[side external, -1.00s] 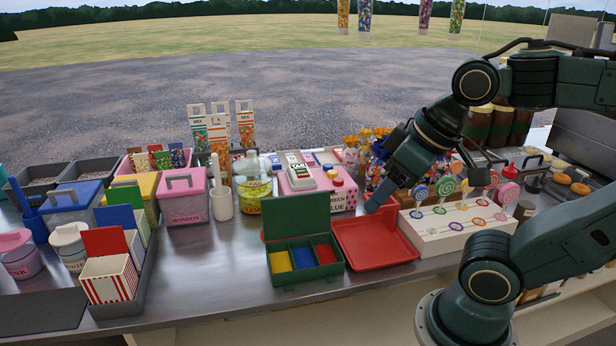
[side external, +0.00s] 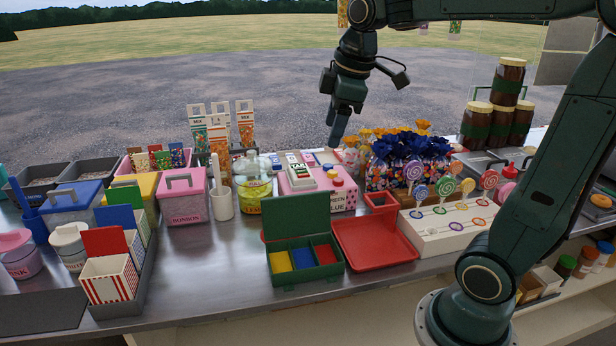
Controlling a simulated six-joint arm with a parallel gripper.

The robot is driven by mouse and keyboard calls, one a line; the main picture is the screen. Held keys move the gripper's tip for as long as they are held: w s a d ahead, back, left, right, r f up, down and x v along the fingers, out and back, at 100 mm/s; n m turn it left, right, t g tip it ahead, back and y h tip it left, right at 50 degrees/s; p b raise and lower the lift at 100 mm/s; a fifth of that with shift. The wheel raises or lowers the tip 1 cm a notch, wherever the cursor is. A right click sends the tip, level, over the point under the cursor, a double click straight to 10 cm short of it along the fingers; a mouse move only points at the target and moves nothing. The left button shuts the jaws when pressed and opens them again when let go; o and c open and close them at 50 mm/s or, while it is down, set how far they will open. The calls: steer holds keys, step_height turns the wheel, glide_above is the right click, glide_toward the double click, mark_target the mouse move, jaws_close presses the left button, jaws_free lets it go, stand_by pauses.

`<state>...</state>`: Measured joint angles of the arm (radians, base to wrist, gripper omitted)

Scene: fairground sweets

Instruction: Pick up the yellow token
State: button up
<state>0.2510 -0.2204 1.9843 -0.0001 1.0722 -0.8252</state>
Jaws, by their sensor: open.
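A pink box (side external: 300,206) with lettering on its front stands behind the green case. Small round coloured pieces sit on its top right; a yellow one (side external: 327,167) shows small near a blue and a red one, and looks like the yellow token. An open green case (side external: 296,218) has a yellow, a blue and a red compartment. Beside it lies an empty red tray (side external: 375,247). My gripper (side external: 334,144) is open and empty, pointing down above the back of the pink box. The gap between its fingers is hard to see from here.
Lollipops stand in a white rack (side external: 448,236) at the right, with blue and orange wrapped sweets (side external: 405,152) behind. Stacked jars (side external: 505,90) rise at the back right. A glass jar (side external: 253,188) and white pestle cup (side external: 222,205) stand left of the pink box.

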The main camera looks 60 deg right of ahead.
steer(key=w+d+f+n+g, duration=0.25)
steer(key=w+d+n, duration=0.25)
steer(key=w+d, duration=0.55)
steer(key=w+d+f+n, duration=0.1)
steer(key=d+f+n, duration=0.2)
steer(key=d, duration=0.5)
steer(key=w+d+f+n, duration=0.1)
steer(key=d+f+n, duration=0.1)
steer(key=d+f, duration=0.3)
steer(key=d+g, duration=0.1)
steer(key=d, duration=0.1)
steer(key=shift+d+n+y, duration=0.4)
steer(key=shift+w+f, duration=0.15)
glide_above(333, 173)
step_height(333, 173, down, 7)
steer(key=shift+f, duration=0.75)
